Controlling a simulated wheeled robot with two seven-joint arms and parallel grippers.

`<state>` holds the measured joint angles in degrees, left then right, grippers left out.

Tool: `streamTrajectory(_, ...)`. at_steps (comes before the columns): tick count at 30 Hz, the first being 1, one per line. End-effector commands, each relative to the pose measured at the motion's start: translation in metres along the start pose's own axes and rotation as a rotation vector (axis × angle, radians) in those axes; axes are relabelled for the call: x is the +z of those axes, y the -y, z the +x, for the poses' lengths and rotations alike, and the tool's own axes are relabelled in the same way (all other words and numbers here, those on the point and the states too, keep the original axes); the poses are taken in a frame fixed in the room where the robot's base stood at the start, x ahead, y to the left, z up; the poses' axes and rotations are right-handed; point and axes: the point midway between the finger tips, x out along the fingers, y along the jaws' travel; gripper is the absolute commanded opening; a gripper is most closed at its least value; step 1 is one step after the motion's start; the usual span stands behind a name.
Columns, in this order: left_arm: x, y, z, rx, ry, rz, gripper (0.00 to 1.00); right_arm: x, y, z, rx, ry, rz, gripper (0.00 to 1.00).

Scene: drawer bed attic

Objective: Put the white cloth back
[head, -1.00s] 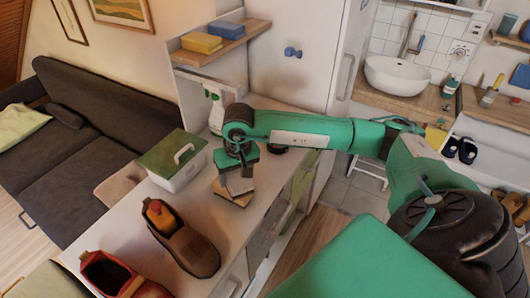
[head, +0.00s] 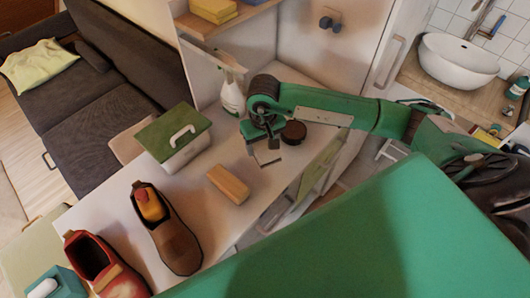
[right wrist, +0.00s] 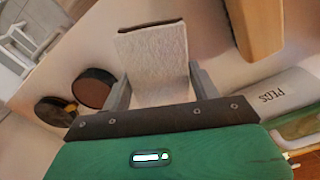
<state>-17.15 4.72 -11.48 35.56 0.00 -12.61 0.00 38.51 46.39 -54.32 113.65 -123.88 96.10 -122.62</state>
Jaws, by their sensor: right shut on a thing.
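My right gripper (head: 266,153) is above the white counter, near the wooden block (head: 228,185). In the right wrist view my right gripper (right wrist: 160,90) is shut on a pale, fuzzy, flat piece with a dark far edge, which I take to be the white cloth (right wrist: 155,58). In the head view only a small part of the cloth shows below the fingers. The wooden block also shows in the right wrist view (right wrist: 256,28), apart from the cloth. My left gripper is not in view.
A green-lidded white box (head: 178,140) stands on the counter, left of the block. Brown (head: 168,235) and red (head: 100,265) shoes stand at the front. A spray bottle (head: 232,92) and a dark round tin (head: 293,132) stand behind. The box marked PEGS (right wrist: 270,95) shows too.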

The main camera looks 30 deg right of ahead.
Motion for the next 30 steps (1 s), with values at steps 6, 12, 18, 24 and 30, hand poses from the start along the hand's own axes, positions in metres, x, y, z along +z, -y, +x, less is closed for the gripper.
streamTrajectory(6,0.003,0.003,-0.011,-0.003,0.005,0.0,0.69,0.001,0.0,0.026,0.0,0.001,0.001,0.4)
streamTrajectory(12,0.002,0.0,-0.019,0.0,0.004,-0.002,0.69,0.002,0.0,0.045,0.0,0.003,0.001,0.4)
streamTrajectory(18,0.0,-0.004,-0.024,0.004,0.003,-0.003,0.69,0.002,0.0,0.066,-0.001,-0.001,0.001,0.4)
streamTrajectory(24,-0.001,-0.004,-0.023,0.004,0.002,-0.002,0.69,0.002,0.0,0.067,0.0,-0.002,0.0,0.4)
streamTrajectory(30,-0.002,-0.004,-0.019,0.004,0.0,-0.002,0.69,0.002,-0.001,0.069,0.0,-0.002,0.0,0.71)
